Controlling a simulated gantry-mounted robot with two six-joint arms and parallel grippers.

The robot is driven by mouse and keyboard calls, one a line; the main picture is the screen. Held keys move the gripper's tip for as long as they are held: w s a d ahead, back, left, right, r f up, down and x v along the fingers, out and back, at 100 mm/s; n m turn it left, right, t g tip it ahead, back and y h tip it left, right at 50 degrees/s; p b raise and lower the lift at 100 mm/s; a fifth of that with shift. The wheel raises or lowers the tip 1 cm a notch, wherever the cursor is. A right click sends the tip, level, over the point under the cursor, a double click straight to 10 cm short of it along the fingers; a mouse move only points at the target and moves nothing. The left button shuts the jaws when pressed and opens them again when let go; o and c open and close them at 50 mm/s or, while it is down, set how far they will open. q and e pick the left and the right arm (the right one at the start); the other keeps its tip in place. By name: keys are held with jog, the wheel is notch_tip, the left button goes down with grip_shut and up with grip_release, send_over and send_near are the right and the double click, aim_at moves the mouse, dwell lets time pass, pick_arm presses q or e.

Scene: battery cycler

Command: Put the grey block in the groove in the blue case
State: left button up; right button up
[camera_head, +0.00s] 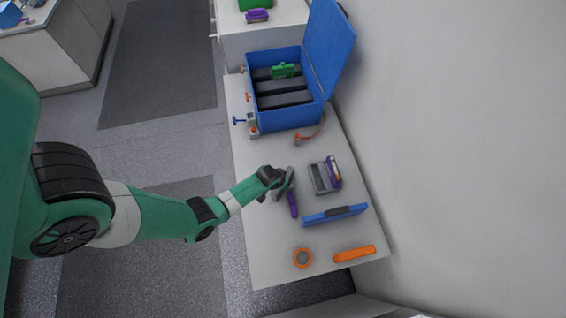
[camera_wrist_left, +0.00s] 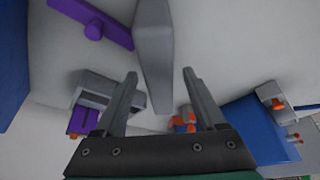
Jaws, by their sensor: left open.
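The open blue case (camera_head: 290,119) stands at the back of the table, its lid raised on the right. Inside are dark bars with gaps between them, and a green piece (camera_head: 283,71) sits on top. In the left wrist view, a long grey block (camera_wrist_left: 153,45) lies ahead of my left gripper (camera_wrist_left: 160,75), its narrow end between the two fingers. The fingers stand apart, with a visible gap on each side of the block. In the head view my left gripper (camera_head: 284,184) is low over the table's left part and hides much of the block. My right gripper is not in view.
A purple tool (camera_head: 292,204) lies beside my left gripper. A grey holder (camera_head: 319,179) with a purple piece (camera_head: 334,172) stands to its right. A blue bar (camera_head: 335,215), orange ring (camera_head: 303,258) and orange bar (camera_head: 354,254) lie nearer the front. A wall borders the right side.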

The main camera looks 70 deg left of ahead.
pick_arm(q)
grip_shut()
dwell(0.3)
jog(key=shift+r+p, duration=0.45)
jog(key=shift+r, duration=0.1)
notch_tip(320, 180, up, 3)
jog(key=shift+r+p, duration=0.1)
jog(key=shift+p, duration=1)
jog(key=s+d+r+p, duration=0.6)
jog(key=d+r+p, duration=0.3)
jog(key=d+p, duration=0.2)
jog(key=shift+s+d+p, duration=0.3)
jog(key=shift+d+p, duration=0.1)
jog(key=shift+d, duration=0.25)
